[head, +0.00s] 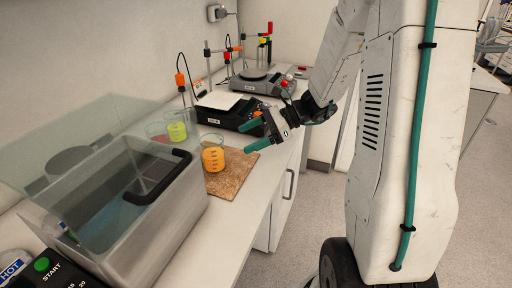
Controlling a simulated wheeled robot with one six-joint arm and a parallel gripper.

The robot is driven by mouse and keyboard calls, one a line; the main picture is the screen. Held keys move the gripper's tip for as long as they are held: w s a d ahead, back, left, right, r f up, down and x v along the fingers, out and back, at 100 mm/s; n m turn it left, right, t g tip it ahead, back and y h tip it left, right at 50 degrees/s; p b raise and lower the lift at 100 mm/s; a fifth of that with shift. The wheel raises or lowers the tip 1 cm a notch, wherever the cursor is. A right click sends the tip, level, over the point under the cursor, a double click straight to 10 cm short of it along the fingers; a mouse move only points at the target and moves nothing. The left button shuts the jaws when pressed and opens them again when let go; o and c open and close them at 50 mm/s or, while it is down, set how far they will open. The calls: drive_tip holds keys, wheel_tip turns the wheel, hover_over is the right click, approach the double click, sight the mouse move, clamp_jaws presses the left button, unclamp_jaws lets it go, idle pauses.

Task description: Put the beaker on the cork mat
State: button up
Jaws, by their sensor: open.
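A clear beaker with orange contents (213,159) stands upright on the brown cork mat (232,184), near its left back part. The mat lies on the white bench, right of the steel water bath. My gripper (246,139) is open and empty, with its two green fingers apart. It is to the right of the beaker and a little above the bench, and the fingers point left towards the beaker. No contact between the fingers and the beaker shows.
A glass container with yellow-green contents (177,132) stands behind the beaker. The water bath (160,232) with a raised clear lid fills the left. A black device with a white top (222,103) and a grey device (262,84) stand farther back. The mat's front part is clear.

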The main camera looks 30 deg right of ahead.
drive_tip(key=s+a+r+n+g+h, duration=0.2)
drive_tip(key=s+a+r+n+g, duration=0.1)
drive_tip(key=s+a+n, duration=0.3)
drive_tip(key=s+a+r+n+g+h, duration=0.35)
drive_tip(key=s+n, duration=0.25)
drive_tip(key=s, duration=0.2)
drive_tip(key=s+d+r+n+t+h, duration=0.2)
drive_tip(key=s+n+h, duration=0.4)
drive_tip(key=s+n, duration=0.4)
drive_tip(key=shift+s+d+r+t+h, duration=0.35)
drive_tip(key=shift+s+d+t, duration=0.1)
drive_tip(key=shift+s+d, duration=0.15)
